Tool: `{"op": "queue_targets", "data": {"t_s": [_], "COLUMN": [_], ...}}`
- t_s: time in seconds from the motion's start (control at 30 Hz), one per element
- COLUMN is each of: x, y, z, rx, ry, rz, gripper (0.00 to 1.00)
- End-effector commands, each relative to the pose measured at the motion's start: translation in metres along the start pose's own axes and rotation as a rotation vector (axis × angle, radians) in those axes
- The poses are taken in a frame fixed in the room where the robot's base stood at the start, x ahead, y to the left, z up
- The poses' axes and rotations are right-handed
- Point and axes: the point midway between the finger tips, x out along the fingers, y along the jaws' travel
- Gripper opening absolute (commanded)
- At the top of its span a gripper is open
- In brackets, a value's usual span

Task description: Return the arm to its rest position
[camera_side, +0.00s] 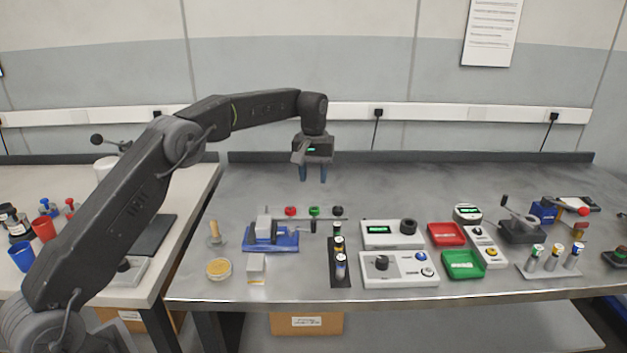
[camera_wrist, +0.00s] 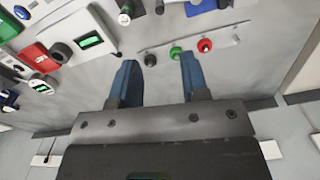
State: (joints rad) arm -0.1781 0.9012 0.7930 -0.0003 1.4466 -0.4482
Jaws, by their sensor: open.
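My gripper (camera_side: 313,174) hangs at the end of my outstretched arm, above the back part of the metal bench (camera_side: 400,180). It points down with its two blue fingers apart. In the wrist view my gripper (camera_wrist: 157,85) shows the fingers spread with only bare bench between them. Nothing is held. The fingertips are clear of the objects on the bench.
A blue vise (camera_side: 271,238) and a rack with red, green and black knobs (camera_side: 314,212) stand in front of my gripper. The back of the bench is largely clear.

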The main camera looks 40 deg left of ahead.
Motion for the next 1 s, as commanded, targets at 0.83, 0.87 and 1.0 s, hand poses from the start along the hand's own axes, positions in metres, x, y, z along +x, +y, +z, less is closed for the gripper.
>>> {"op": "queue_targets", "data": {"t_s": [0.83,0.87,1.0], "x": [-0.136,-0.138,-0.144], "y": [-0.04,-0.044,-0.066], "z": [0.165,0.176,0.229], "rx": [0.288,0.305,0.381], "ry": [0.215,0.228,0.288], "rz": [0.088,0.092,0.11], "gripper": [0.42,0.42,0.42]}}
